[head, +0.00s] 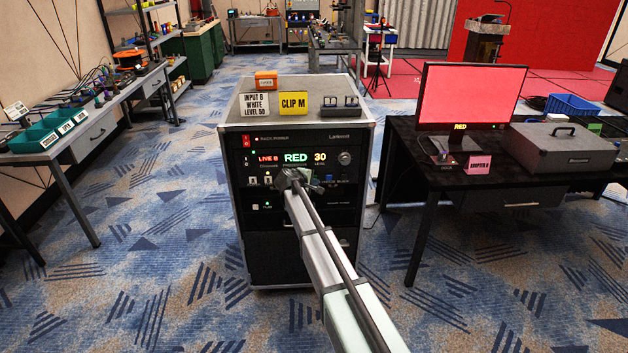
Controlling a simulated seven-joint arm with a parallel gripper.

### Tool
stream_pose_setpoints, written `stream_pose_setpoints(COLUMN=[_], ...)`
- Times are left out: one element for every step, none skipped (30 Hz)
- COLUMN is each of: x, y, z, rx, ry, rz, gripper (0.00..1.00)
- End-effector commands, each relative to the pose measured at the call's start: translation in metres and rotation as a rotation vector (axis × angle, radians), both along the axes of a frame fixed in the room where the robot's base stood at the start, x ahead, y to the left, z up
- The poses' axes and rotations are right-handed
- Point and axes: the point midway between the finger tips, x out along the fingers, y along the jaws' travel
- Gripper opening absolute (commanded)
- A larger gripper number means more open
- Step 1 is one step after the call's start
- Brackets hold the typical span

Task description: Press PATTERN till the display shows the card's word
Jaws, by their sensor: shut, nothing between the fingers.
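The card (257,105) stands on top of the rack and reads INPUT B, WHITE, LEVEL 50. The processor's display (296,158) on the rack front shows LIVE B, RED and 30. The monitor (470,95) on the right table is filled with red and carries the word RED at its bottom. My gripper (286,178) is shut and empty at the rack front, just below the word RED. It hides part of the button row, and the PATTERN button cannot be made out. Whether my fingertips touch the panel cannot be told.
A yellow CLIP M card (293,104), an orange box (266,79) and a dark two-part item (340,105) are on the rack top. A knob (344,158) sits right of the display. A grey case (562,148) lies on the right table. Patterned carpet is clear left of the rack.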

Motion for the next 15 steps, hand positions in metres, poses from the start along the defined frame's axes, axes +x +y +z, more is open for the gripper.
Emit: stream_pose_setpoints(x=[0.0009, 0.0012, 0.0016, 0.0018, 0.0021, 0.0025, 0.0028, 0.003, 0.0035, 0.0038, 0.0041, 0.0045, 0.0048, 0.005, 0.0055], y=[0.0, 0.0, 0.0, 0.0, 0.0001, 0.0, 0.0, 0.0, 0.0, 0.0, 0.0, 0.0, 0.0, -0.0001, 0.0], z=[0.0, 0.0, 0.0, 0.0001, 0.0001, 0.0001, 0.0001, 0.0001, 0.0, 0.0001, 0.0, 0.0, 0.0001, 0.0, 0.0], rx=[0.0, 0.0, 0.0, 0.0, 0.0, 0.0, 0.0, 0.0, 0.0, 0.0, 0.0, 0.0, 0.0, 0.0, 0.0], ry=[0.0, 0.0, 0.0, 0.0, 0.0, 0.0, 0.0, 0.0, 0.0, 0.0, 0.0, 0.0, 0.0, 0.0, 0.0], rz=[0.0, 0.0, 0.0, 0.0, 0.0, 0.0, 0.0, 0.0, 0.0, 0.0, 0.0, 0.0, 0.0, 0.0, 0.0], gripper=[0.0, 0.0, 0.0, 0.0, 0.0, 0.0, 0.0, 0.0, 0.0, 0.0, 0.0, 0.0, 0.0, 0.0, 0.0])
